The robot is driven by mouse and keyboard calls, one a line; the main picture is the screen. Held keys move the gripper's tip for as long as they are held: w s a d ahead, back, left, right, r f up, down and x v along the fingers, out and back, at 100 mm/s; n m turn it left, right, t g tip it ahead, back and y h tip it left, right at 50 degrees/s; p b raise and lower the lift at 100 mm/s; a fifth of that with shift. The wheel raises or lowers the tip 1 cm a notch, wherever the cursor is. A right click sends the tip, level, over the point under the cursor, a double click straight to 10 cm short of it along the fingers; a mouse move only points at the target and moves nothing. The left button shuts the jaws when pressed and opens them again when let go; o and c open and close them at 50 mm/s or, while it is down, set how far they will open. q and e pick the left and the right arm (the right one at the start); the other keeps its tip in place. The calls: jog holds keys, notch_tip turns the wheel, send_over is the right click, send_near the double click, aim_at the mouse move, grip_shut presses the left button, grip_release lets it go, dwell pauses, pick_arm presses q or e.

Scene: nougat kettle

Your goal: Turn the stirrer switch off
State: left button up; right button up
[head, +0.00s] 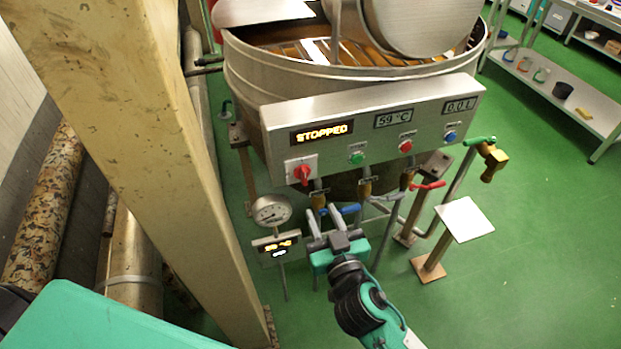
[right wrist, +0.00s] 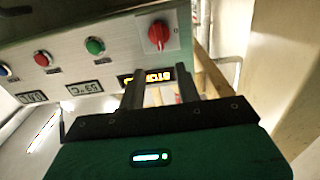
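The stirrer switch appears to be the red rotary knob (head: 302,174) on a pale plate at the left end of the kettle's control panel (head: 272,118). The display (head: 322,133) above it reads STOPPED. My right gripper (head: 325,217) is below the panel, apart from the knob, its two fingers spread with nothing between them. In the right wrist view the panel appears upside down; the knob (right wrist: 158,35) is beyond the open fingertips (right wrist: 160,75), roughly in line with the gap. The knob's exact angle is hard to read. My left gripper is out of view.
The panel also carries a green button (head: 357,158), a red button (head: 406,146) and a blue button (head: 450,136). A round gauge (head: 271,210) stands left of my right gripper. Valves with blue (head: 350,209) and red (head: 428,185) handles are close by. A beige column (head: 140,130) rises at left.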

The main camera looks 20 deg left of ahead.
aim_at(306, 176)
jog(key=p+x, duration=0.1)
jog(key=x, duration=0.8)
jog(key=shift+w+a, duration=0.55)
jog(key=shift+w, duration=0.3)
jog(key=shift+a, duration=0.1)
jog(key=c, duration=0.7)
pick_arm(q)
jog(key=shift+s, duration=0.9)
pick_arm(e)
grip_shut()
